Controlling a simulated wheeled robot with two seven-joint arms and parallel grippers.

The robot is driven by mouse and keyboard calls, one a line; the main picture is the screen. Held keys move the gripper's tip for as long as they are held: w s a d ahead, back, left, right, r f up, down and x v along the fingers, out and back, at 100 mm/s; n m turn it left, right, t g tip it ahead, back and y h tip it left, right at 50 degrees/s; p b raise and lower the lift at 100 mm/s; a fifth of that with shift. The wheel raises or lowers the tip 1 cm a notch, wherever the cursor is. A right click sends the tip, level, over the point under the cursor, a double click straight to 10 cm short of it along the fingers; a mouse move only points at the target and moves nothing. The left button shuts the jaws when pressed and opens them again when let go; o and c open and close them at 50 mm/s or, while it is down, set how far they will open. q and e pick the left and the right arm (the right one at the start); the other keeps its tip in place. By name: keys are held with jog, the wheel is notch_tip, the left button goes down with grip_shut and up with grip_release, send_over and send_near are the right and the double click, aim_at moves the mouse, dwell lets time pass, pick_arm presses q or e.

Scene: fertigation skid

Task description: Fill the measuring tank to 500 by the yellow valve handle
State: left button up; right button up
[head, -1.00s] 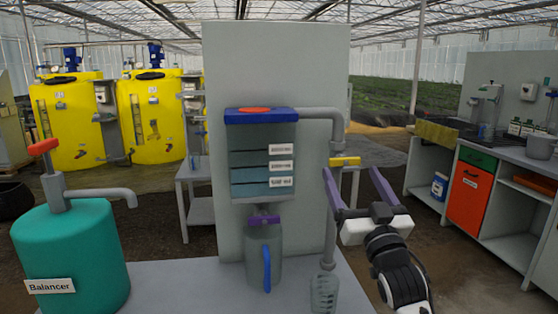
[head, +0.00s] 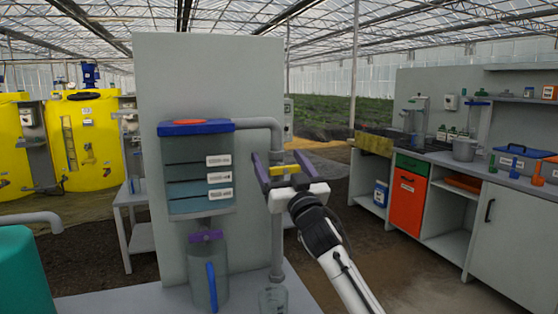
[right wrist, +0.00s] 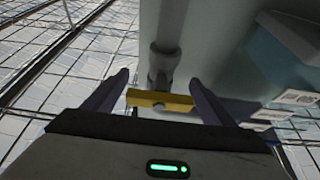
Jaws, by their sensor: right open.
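The measuring tank (head: 176,206), a clear box with a blue lid and three white level labels, hangs on a grey panel. Its liquid level is hard to tell. The yellow valve handle (head: 284,169) sits crosswise on the grey pipe right of the tank. My right gripper (head: 281,162) is open, with its purple fingers on either side of the handle. In the right wrist view, the handle (right wrist: 162,101) lies crosswise between the spread fingers (right wrist: 159,80), its ends close to them; contact cannot be told. My left gripper is out of view.
A purple valve handle (head: 206,237) is under the tank, above a jug with a blue handle (head: 211,285). A clear bottle (head: 272,299) stands below the pipe. A teal vessel (head: 22,275) is at left. A workbench (head: 460,160) stands at right.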

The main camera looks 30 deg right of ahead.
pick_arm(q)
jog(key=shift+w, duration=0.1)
pick_arm(e)
jog(key=shift+w, duration=0.1)
jog(key=c, duration=1.1)
jog(key=shift+o, duration=0.2)
jog(key=shift+r+n+y+p, duration=0.25)
jog(key=shift+n+y+p, duration=0.15)
jog(key=shift+n+p, duration=0.6)
jog(key=shift+n+y+p, duration=0.3)
jog(key=shift+n+p, duration=0.05)
jog(key=shift+n, duration=0.25)
jog(key=shift+a+f+n, duration=0.1)
jog(key=shift+n, duration=0.3)
jog(key=shift+f+y, duration=0.15)
jog(key=shift+y, duration=0.25)
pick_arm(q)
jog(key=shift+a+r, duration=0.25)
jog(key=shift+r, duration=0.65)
pick_arm(e)
jog(key=o, duration=1.1)
jog(key=shift+c, duration=0.2)
